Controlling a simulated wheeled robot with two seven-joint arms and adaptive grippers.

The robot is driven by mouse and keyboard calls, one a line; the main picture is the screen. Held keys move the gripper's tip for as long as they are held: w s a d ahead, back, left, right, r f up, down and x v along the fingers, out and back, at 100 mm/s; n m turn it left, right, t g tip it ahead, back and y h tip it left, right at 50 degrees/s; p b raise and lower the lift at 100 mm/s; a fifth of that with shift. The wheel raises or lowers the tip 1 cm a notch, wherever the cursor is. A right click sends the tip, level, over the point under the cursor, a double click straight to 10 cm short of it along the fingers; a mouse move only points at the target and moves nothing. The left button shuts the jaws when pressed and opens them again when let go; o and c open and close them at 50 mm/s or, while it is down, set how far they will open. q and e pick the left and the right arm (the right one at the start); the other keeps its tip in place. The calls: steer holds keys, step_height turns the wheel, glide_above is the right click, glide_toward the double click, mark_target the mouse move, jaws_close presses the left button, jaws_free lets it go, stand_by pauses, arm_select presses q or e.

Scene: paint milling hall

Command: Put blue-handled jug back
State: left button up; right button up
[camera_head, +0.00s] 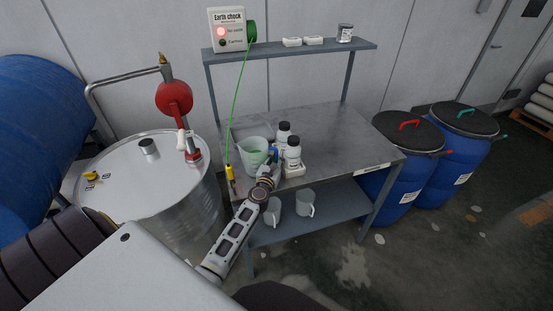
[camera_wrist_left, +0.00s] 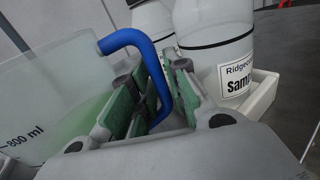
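The blue-handled jug (camera_head: 253,158) is translucent, with green liquid in it and a millilitre scale. It is upright at the front left of the steel bench's top; I cannot tell whether its base touches the bench. The jug fills the left of the left wrist view (camera_wrist_left: 40,85), and its blue handle (camera_wrist_left: 128,38) runs down between my finger pads. My left gripper (camera_head: 270,168) is at the handle side of the jug, and its green-padded fingers (camera_wrist_left: 160,90) look closed on the handle. My right gripper is not in view.
Two white bottles (camera_head: 292,151) stand in a white tray (camera_head: 296,171) right beside the gripper. A grey tray (camera_head: 240,130) lies behind the jug. Pale jugs (camera_head: 305,203) stand on the lower shelf. A steel drum (camera_head: 190,215) is left; blue drums (camera_head: 395,190) are right. The bench's back right (camera_head: 335,125) is clear.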

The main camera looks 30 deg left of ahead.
arm_select(q)
steer(key=shift+r, duration=0.1)
stand_by(0.3)
steer(key=shift+v, duration=2.8)
steer(key=shift+b+v, duration=0.75)
steer(key=shift+v, duration=2.4)
